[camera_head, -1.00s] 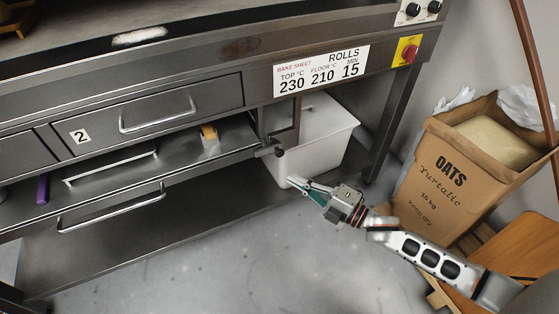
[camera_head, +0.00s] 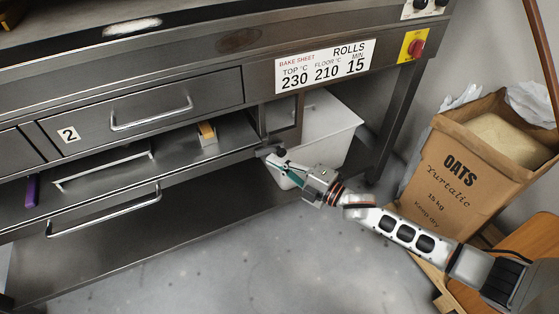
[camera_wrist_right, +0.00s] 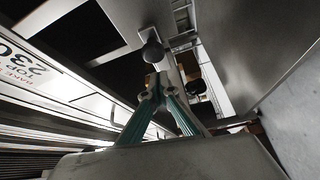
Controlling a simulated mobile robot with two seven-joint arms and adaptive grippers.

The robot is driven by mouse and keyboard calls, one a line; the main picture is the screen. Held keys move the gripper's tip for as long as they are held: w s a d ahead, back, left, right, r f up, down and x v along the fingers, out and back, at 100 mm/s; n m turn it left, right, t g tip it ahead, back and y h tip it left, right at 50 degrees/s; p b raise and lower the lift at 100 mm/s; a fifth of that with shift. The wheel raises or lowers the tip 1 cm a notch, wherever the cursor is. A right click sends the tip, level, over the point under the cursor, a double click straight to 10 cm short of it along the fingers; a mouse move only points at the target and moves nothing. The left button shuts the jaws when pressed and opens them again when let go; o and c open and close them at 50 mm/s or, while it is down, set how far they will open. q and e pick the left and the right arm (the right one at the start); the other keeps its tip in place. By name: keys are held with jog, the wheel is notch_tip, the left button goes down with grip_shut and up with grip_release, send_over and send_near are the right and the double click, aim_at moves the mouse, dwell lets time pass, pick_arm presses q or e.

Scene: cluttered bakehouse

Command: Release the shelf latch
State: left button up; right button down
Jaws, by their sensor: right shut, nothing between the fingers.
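The shelf latch shows as a small dark round knob (camera_head: 281,152) on a metal piece at the right end of the pull-out shelf (camera_head: 110,178), below the drawer. In the right wrist view the knob (camera_wrist_right: 152,54) stands just beyond my fingertips on a grey metal strip. My right gripper (camera_head: 274,162) is shut and empty, its tips right beside the knob on the lower side. In the wrist view its fingertips (camera_wrist_right: 157,84) meet just below the knob; I cannot tell whether they touch it. My left gripper is not in view.
A white bin (camera_head: 335,136) stands behind my right gripper under the oven. The floor (camera_head: 240,255) in front is clear.

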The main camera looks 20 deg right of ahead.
aim_at(284, 144)
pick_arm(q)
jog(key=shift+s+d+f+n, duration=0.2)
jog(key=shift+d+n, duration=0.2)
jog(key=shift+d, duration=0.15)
pick_arm(e)
jog(key=shift+w+d+f, duration=0.1)
jog(key=shift+w+d, duration=0.1)
jog(key=shift+d, duration=0.65)
jog(key=d, duration=0.5)
jog(key=shift+d+f, duration=0.1)
jog(key=shift+d, duration=0.3)
jog(key=shift+w+d+b, duration=0.1)
jog(key=shift+d+b, duration=0.2)
jog(key=shift+d, duration=0.05)
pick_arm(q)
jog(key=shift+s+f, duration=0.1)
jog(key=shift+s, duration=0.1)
pick_arm(e)
jog(key=shift+d, duration=0.1)
jog(key=shift+r, duration=0.2)
